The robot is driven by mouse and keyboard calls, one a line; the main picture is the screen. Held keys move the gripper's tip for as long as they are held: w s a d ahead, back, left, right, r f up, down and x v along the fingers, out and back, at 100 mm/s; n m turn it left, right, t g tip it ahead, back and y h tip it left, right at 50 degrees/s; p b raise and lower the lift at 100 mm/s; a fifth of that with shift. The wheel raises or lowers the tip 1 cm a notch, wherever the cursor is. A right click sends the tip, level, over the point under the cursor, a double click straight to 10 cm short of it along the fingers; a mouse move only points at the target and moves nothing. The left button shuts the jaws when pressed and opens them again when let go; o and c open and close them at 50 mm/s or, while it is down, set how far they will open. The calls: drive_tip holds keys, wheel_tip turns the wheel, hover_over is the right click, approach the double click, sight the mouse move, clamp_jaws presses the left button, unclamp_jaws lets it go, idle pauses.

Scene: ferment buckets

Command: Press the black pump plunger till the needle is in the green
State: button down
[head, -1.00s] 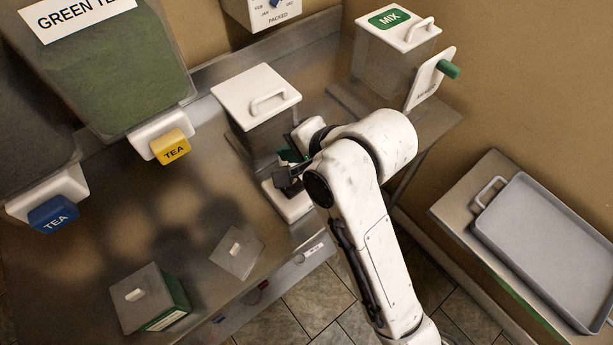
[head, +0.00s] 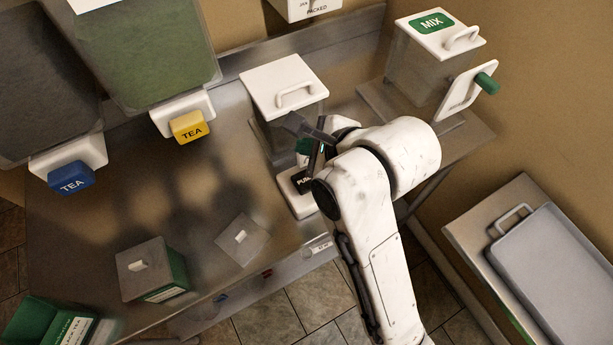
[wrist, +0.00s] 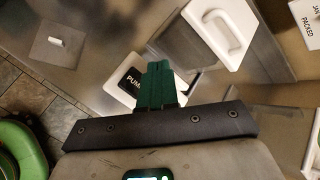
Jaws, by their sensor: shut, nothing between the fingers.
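The black pump plunger (head: 302,182) sits on a white base in front of a clear bucket with a white lid (head: 284,86). My arm partly covers it in the head view. In the wrist view the plunger (wrist: 130,85) shows part of its "PUMP" lettering, and my fingers hide its right side. My gripper (head: 303,146) has green fingertips, shut together and empty. They also show in the wrist view (wrist: 157,72), over the plunger's right edge. I cannot tell whether they touch it. No gauge needle can be made out.
A bucket with a "MIX" lid (head: 432,24) stands at the back right, with a green-handled white plate (head: 464,95) beside it. Yellow (head: 189,127) and blue (head: 71,179) tea dispensers are at left. A small box (head: 145,268) stands on the front of the steel counter. A grey tray (head: 560,270) lies at right.

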drive_tip(key=shift+f, duration=0.1)
drive_tip(key=b, duration=1)
hover_over(307, 182)
wheel_tip(307, 182, down, 7)
drive_tip(key=shift+s+d+r, duration=0.1)
drive_tip(key=shift+r, duration=0.1)
drive_tip(key=shift+f, duration=1.05)
drive_tip(key=shift+f+p, duration=0.1)
drive_tip(key=shift+p, duration=0.35)
drive_tip(key=shift+f, duration=0.3)
drive_tip(key=shift+f, duration=1.65)
idle(1.9)
drive_tip(key=shift+r, duration=0.1)
drive_tip(key=shift+r+p, duration=2)
drive_tip(key=shift+p, duration=0.85)
